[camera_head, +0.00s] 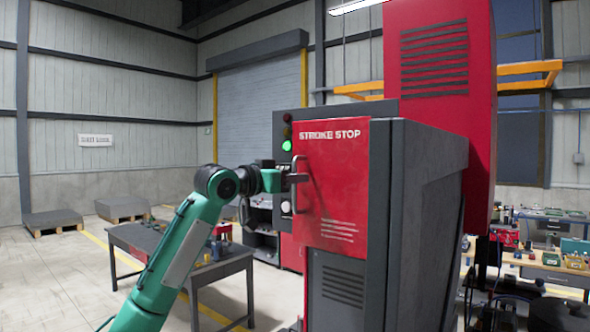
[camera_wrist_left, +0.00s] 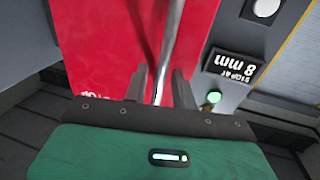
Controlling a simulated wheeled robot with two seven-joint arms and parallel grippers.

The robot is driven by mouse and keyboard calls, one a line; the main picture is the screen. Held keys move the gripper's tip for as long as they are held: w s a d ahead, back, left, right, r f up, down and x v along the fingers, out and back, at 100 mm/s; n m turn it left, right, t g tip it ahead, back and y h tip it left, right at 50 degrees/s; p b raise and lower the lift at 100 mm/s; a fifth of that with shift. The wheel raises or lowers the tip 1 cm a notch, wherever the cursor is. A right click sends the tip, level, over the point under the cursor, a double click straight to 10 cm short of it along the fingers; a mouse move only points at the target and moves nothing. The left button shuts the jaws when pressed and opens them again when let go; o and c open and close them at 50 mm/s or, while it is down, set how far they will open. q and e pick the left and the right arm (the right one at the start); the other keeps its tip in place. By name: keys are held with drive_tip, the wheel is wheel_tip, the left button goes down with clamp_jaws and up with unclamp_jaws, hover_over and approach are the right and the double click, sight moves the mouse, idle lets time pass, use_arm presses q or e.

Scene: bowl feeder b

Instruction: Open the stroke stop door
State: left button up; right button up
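The red stroke stop door (camera_head: 335,215) is on the front of the grey machine and looks shut in the head view. Its vertical bar handle (camera_head: 294,178) is near the door's left edge. My left gripper (camera_head: 283,179) is at the handle. In the left wrist view, the handle bar (camera_wrist_left: 171,45) runs between the two fingers of my left gripper (camera_wrist_left: 160,85), in front of the red door (camera_wrist_left: 100,40). The fingers stand apart with some space beside the bar, so the gripper looks open around it. My right gripper is in neither view.
A control panel with a lit green lamp (camera_head: 287,145) is left of the door. A dark table (camera_head: 200,262) stands behind my left arm. Floor to the left is mostly clear.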

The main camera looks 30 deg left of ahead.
use_arm(q)
drive_tip(key=shift+w+d, duration=0.15)
drive_tip(key=shift+w, duration=0.2)
drive_tip(key=shift+c, duration=0.5)
clamp_jaws()
drive_tip(key=shift+s+f, duration=0.1)
drive_tip(key=shift+s, duration=0.05)
